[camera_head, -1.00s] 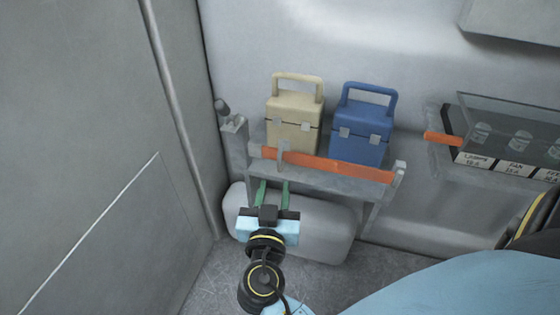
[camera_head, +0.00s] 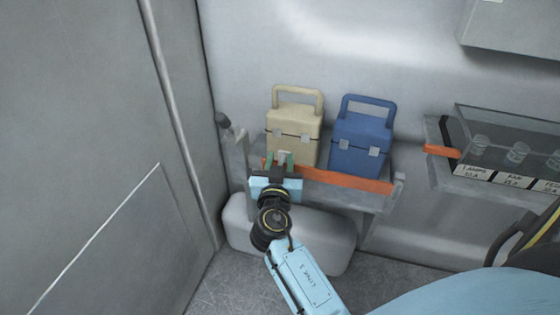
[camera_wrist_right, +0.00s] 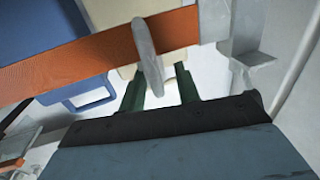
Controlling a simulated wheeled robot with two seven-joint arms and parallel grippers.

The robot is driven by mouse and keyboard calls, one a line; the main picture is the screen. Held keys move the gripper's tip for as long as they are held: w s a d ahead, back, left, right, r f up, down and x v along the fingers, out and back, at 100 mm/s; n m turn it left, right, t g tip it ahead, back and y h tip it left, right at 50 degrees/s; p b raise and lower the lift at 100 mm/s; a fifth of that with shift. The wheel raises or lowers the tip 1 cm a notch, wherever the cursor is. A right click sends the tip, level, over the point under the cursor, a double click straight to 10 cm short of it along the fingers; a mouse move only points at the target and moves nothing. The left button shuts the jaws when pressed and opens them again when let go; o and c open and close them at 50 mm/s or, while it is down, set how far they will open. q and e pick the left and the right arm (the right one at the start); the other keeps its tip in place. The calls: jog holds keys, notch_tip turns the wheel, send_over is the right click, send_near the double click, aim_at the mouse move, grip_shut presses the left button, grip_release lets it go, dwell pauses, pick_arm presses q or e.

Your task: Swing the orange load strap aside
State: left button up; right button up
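The orange load strap (camera_head: 345,180) runs across the front of the grey shelf, in front of the tan case and the blue case. It also crosses the wrist view (camera_wrist_right: 85,65), where a grey upright handle (camera_wrist_right: 147,48) stands on it. My right gripper (camera_head: 279,159) is at the strap's left part, in front of the tan case. In the wrist view, its two green fingers (camera_wrist_right: 160,88) are apart, with the handle's end showing between them. I cannot tell whether they touch it. In the head view the gripper hides most of the handle. My left gripper is not in view.
The tan case (camera_head: 294,126) and the blue case (camera_head: 360,143) stand side by side on the shelf (camera_head: 345,197). A grey rounded bulge (camera_head: 315,240) is below. A glass-fronted rack (camera_head: 505,145) with labels is at right. A grey panel wall (camera_head: 90,130) is at left.

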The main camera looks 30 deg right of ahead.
jog(key=shift+c, duration=0.2)
grip_shut()
jog(key=shift+a, duration=0.2)
